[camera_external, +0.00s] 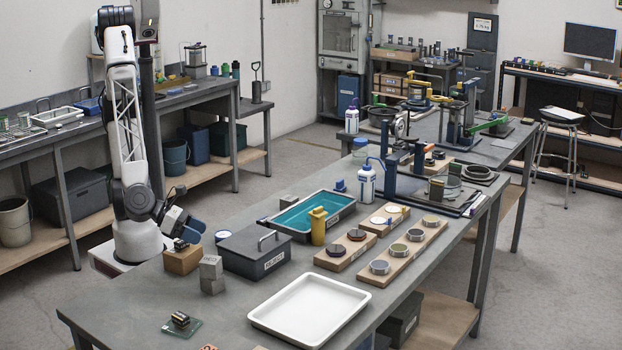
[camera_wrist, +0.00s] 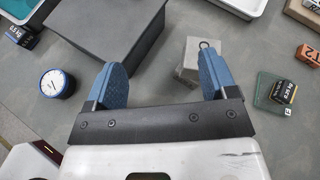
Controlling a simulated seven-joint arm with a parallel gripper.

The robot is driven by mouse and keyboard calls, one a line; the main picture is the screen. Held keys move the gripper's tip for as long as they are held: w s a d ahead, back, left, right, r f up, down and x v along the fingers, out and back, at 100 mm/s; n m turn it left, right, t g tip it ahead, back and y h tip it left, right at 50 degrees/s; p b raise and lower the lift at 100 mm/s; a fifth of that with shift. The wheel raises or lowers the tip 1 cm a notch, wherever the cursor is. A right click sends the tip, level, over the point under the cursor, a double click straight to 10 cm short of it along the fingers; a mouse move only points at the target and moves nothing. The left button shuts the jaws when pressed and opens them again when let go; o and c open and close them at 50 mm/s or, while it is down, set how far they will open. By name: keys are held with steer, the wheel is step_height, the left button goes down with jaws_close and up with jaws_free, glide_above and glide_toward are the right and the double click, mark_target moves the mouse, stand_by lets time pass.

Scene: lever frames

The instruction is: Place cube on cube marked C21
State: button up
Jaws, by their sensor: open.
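No marking C21 is readable in either view. In the wrist view, a black block with pale lettering (camera_wrist: 283,92) sits on a green plate (camera_wrist: 266,90) at right; the block also shows in the external view (camera_external: 180,320). An orange-brown block with a marking (camera_wrist: 308,54) lies at the right edge, partly cut off. Another dark lettered block (camera_wrist: 20,36) is at upper left. My gripper (camera_wrist: 162,80) is open, with blue fingers apart and nothing seen between them. In the external view it (camera_external: 190,226) hangs above the near left table, close to a wooden block (camera_external: 183,261).
A blue-rimmed dial (camera_wrist: 57,83) lies left of the box. A teal tray (camera_external: 310,214) is behind; a white tray (camera_external: 310,308) is at front. Bare tabletop surrounds the green plate.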

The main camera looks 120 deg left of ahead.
steer(key=s+a+r+n+g, duration=0.4)
steer(key=s+a+n, duration=0.1)
steer(key=a+n, duration=0.2)
steer(key=s+a+r+n+g, duration=0.3)
steer(key=s+a+n, duration=0.3)
steer(key=a+n, duration=0.2)
steer(key=s+r+n+g+h, duration=0.1)
steer(key=s+r+n+h, duration=0.4)
steer(key=s+n, duration=0.6)
steer(key=shift+a+r+n+h, duration=0.3)
steer(key=shift+a+n+h, duration=0.05)
steer(key=shift+n+h, duration=0.5)
